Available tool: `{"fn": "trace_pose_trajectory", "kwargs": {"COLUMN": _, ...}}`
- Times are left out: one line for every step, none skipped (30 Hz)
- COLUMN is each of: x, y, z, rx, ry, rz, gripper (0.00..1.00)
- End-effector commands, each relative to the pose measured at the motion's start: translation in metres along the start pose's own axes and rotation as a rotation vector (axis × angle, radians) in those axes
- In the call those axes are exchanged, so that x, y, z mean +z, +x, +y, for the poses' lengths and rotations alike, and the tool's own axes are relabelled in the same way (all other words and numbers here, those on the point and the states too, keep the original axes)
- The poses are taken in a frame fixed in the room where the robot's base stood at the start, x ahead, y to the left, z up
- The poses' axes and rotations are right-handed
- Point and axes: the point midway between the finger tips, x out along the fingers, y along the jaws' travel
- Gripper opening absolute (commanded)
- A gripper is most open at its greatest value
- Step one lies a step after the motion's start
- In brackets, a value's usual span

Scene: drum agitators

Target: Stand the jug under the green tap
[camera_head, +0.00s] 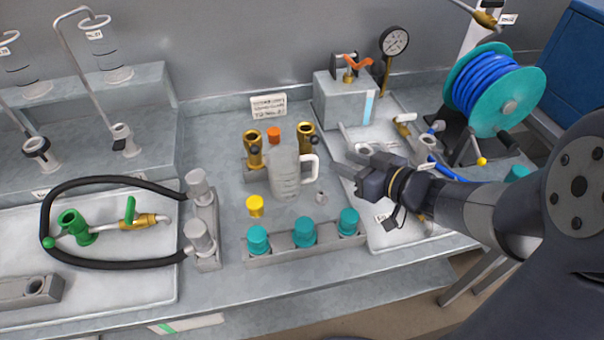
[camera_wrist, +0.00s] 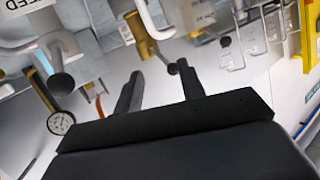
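The clear jug (camera_head: 284,176) with a white handle on its right stands upright on the bench, in front of two brass fittings. A green-handled brass tap (camera_head: 138,220) lies on the white tray at the left, with a green fitting (camera_head: 76,230) beside its end. My gripper (camera_head: 345,161) is right of the jug, near its handle but apparently not holding it. In the wrist view, my gripper (camera_wrist: 157,88) shows two fingers apart with nothing between them. I cannot make out the jug in that view.
A black hose (camera_head: 108,180) loops around the green tap. Teal-capped fittings (camera_head: 303,232) line the bench front; a yellow cup (camera_head: 255,206) stands left of the jug. A grey block (camera_head: 339,99), a gauge (camera_head: 394,42) and a blue hose reel (camera_head: 494,92) are at the right.

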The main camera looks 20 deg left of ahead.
Motion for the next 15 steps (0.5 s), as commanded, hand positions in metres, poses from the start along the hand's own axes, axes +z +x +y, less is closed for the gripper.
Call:
{"fn": "trace_pose_trajectory", "kwargs": {"x": 0.007, "y": -0.004, "z": 0.002, "rx": -0.011, "ry": -0.041, "rz": -0.032, "gripper": 0.38}}
{"fn": "trace_pose_trajectory", "kwargs": {"x": 0.011, "y": -0.005, "z": 0.003, "rx": -0.018, "ry": -0.064, "rz": -0.048, "gripper": 0.38}}
{"fn": "trace_pose_trajectory", "kwargs": {"x": 0.015, "y": -0.007, "z": 0.003, "rx": -0.027, "ry": -0.089, "rz": -0.065, "gripper": 0.38}}
{"fn": "trace_pose_trajectory", "kwargs": {"x": 0.018, "y": -0.008, "z": 0.004, "rx": -0.033, "ry": -0.104, "rz": -0.077, "gripper": 0.38}}
{"fn": "trace_pose_trajectory", "kwargs": {"x": 0.020, "y": -0.009, "z": 0.004, "rx": -0.038, "ry": -0.118, "rz": -0.086, "gripper": 0.38}}
{"fn": "trace_pose_trajectory", "kwargs": {"x": 0.022, "y": -0.010, "z": 0.004, "rx": -0.043, "ry": -0.132, "rz": -0.095, "gripper": 0.38}}
{"fn": "trace_pose_trajectory", "kwargs": {"x": 0.024, "y": -0.011, "z": 0.004, "rx": -0.046, "ry": -0.139, "rz": -0.100, "gripper": 0.38}}
{"fn": "trace_pose_trajectory", "kwargs": {"x": 0.025, "y": -0.010, "z": 0.004, "rx": -0.048, "ry": -0.145, "rz": -0.104, "gripper": 0.38}}
{"fn": "trace_pose_trajectory", "kwargs": {"x": 0.026, "y": -0.009, "z": 0.004, "rx": -0.051, "ry": -0.150, "rz": -0.108, "gripper": 0.38}}
{"fn": "trace_pose_trajectory", "kwargs": {"x": 0.027, "y": -0.006, "z": 0.004, "rx": -0.053, "ry": -0.152, "rz": -0.109, "gripper": 0.38}}
{"fn": "trace_pose_trajectory", "kwargs": {"x": 0.028, "y": -0.003, "z": 0.003, "rx": -0.055, "ry": -0.153, "rz": -0.110, "gripper": 0.38}}
{"fn": "trace_pose_trajectory", "kwargs": {"x": 0.029, "y": 0.003, "z": 0.003, "rx": -0.056, "ry": -0.153, "rz": -0.110, "gripper": 0.38}}
{"fn": "trace_pose_trajectory", "kwargs": {"x": 0.030, "y": 0.007, "z": 0.003, "rx": -0.056, "ry": -0.153, "rz": -0.111, "gripper": 0.38}}
{"fn": "trace_pose_trajectory", "kwargs": {"x": 0.031, "y": 0.012, "z": 0.002, "rx": -0.057, "ry": -0.154, "rz": -0.111, "gripper": 0.38}}
{"fn": "trace_pose_trajectory", "kwargs": {"x": 0.031, "y": 0.018, "z": 0.002, "rx": -0.057, "ry": -0.152, "rz": -0.110, "gripper": 0.38}}
